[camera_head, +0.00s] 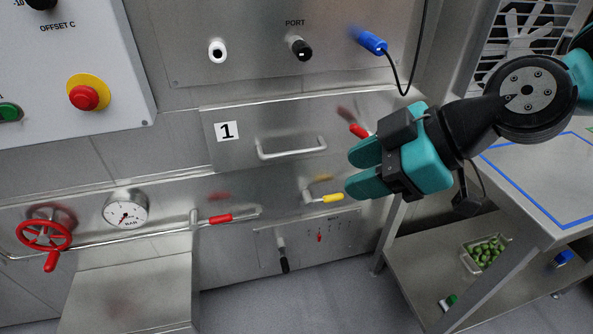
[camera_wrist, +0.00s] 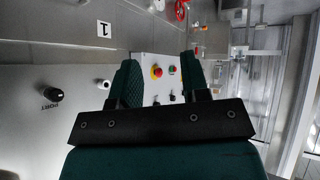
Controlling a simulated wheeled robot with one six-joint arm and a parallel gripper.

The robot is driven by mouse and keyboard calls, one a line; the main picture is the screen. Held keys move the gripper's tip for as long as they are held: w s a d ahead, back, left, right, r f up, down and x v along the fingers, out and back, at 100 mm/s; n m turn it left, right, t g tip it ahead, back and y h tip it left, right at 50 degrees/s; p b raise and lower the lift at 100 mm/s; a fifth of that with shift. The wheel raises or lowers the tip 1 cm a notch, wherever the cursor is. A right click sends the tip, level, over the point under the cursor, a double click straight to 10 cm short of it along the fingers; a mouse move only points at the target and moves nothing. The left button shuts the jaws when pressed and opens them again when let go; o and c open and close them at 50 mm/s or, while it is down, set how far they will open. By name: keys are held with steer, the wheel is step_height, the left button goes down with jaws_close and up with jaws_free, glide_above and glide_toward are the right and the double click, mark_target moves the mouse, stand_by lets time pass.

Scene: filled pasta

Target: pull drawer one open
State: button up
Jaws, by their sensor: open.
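Drawer one (camera_head: 250,118) is a steel front with a white "1" label (camera_head: 227,131) and a pale bar handle (camera_head: 291,149). It looks shut, its front about level with the panel. My teal gripper (camera_head: 358,170) is to the right of the handle, apart from it, with its fingers pointing left. The fingers are spread with nothing between them. In the wrist view the open fingers (camera_wrist: 160,78) show at the middle, and the "1" label (camera_wrist: 103,28) is at the upper left. I cannot clearly make out the handle there.
A red-tipped lever (camera_head: 359,131) is right beside my gripper, and a yellow-tipped lever (camera_head: 333,198) is just below left. A blue plug (camera_head: 371,42) with a hanging black cable is above. A steel box (camera_head: 130,290) juts out at lower left. A side table (camera_head: 540,180) stands right.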

steer(key=w+a+f+n+t+y+b, duration=0.1)
steer(key=w+f+n+t+y+b, duration=0.1)
steer(key=w+f+n+t+b, duration=0.6)
steer(key=t+h+b, duration=0.1)
steer(key=b, duration=0.2)
glide_toward(299, 154)
steer(key=p+x, duration=0.8)
steer(key=x, duration=0.3)
steer(key=shift+w, duration=0.1)
jaws_close()
